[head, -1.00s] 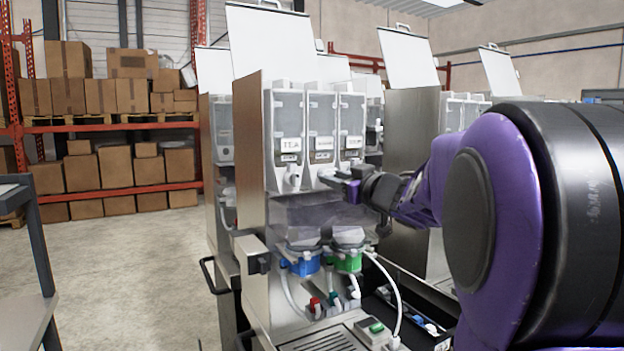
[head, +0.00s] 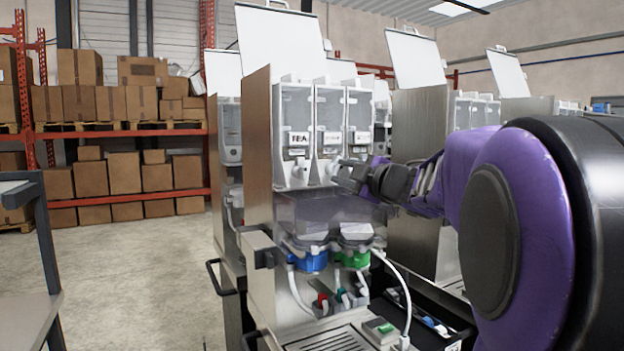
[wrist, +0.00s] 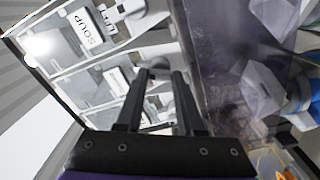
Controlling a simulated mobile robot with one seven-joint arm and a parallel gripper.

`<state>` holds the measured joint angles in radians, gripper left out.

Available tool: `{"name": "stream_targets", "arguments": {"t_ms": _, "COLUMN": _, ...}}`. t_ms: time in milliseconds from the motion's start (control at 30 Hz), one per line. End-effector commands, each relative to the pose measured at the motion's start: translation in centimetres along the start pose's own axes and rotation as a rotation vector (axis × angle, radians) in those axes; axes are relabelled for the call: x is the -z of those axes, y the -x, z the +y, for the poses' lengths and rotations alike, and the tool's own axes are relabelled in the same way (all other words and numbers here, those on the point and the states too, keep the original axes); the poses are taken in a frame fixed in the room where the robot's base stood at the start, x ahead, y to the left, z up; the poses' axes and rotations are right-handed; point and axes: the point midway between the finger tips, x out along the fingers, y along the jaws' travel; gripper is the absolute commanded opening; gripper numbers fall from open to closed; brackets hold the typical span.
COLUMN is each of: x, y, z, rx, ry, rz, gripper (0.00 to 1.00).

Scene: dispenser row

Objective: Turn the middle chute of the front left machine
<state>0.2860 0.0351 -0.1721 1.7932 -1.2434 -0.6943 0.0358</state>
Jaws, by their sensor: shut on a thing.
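The front left machine (head: 258,150) is a steel cabinet with three clear canisters side by side. The left one is labelled TEA; its white chute (head: 297,172) points down. The middle canister (head: 328,110) has a small label I cannot read. My gripper (head: 342,174) is at the foot of this canister and largely hides its chute in the head view. In the wrist view my gripper (wrist: 160,76) is shut around the pale middle chute (wrist: 160,88), one dark finger on each side. The canister labelled SOUP (wrist: 88,28) shows above it, with its own chute (wrist: 130,10) clear of my fingers.
Below the canisters are a blue-collared bowl (head: 308,260), a green-collared bowl (head: 354,256) and a drip tray (head: 330,341). A lifted white lid (head: 280,40) stands above. Another machine (head: 418,130) is close on the right. Open floor (head: 130,270) lies left.

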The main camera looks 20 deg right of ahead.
Motion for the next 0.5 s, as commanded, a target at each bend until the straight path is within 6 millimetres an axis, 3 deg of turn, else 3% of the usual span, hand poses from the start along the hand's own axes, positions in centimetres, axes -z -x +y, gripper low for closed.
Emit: {"name": "stream_targets", "arguments": {"t_ms": 500, "x": -0.06, "y": -0.01, "z": -0.12, "rx": 0.000, "ry": 0.364, "rz": -0.001, "gripper": 0.00}}
